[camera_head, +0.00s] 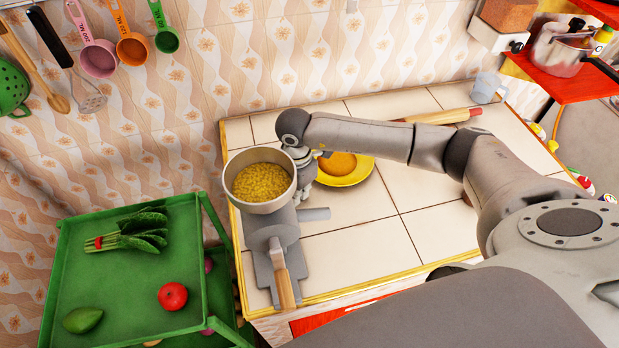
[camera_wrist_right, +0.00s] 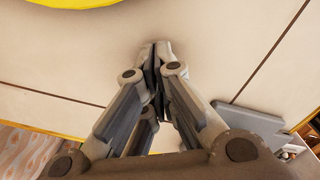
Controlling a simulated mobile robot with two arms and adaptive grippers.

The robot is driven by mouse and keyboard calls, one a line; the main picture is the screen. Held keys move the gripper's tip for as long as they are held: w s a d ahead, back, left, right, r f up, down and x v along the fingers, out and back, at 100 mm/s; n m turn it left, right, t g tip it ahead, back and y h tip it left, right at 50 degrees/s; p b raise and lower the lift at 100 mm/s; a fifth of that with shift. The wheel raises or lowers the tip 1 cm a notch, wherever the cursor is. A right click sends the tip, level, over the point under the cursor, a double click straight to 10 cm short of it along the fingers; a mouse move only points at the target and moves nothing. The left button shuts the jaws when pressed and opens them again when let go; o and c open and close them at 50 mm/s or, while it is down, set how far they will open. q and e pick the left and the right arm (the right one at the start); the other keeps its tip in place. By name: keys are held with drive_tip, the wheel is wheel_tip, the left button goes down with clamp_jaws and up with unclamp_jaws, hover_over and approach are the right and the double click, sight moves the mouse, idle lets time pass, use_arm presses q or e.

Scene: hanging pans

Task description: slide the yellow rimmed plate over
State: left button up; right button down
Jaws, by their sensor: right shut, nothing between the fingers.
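The yellow rimmed plate (camera_head: 348,179) lies on the tiled counter, with an orange-yellow middle; my right arm and hand hide part of its far and left side. Its yellow edge also shows at the top left of the right wrist view (camera_wrist_right: 75,3). My right gripper (camera_head: 304,186) points down at the plate's left side, between plate and grinder. In the wrist view its fingers (camera_wrist_right: 157,52) are together, with nothing between them and a gap of bare tile to the plate. Whether the tips touch the counter I cannot tell. My left gripper is not in view.
A grinder (camera_head: 270,238) with a hopper of yellow food (camera_head: 262,183) stands close left of my right gripper. A rolling pin (camera_head: 440,117) and a pale cup (camera_head: 485,88) are at the back right. The counter (camera_head: 365,245) is clear in front and right of the plate. A green cart (camera_head: 140,284) stands left.

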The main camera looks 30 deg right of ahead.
sight(320, 178)
drive_tip(key=d, duration=0.2)
drive_tip(key=w+d+p, duration=0.1)
drive_tip(key=shift+d+r, duration=0.25)
drive_tip(key=shift+d, duration=0.1)
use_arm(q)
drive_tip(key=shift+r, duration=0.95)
use_arm(e)
drive_tip(key=shift+w+d+f, duration=0.1)
drive_tip(key=shift+d, duration=0.15)
drive_tip(key=d, duration=0.1)
drive_tip(key=w+d+b, duration=0.1)
drive_tip(key=d, duration=0.1)
drive_tip(key=shift+d, duration=0.15)
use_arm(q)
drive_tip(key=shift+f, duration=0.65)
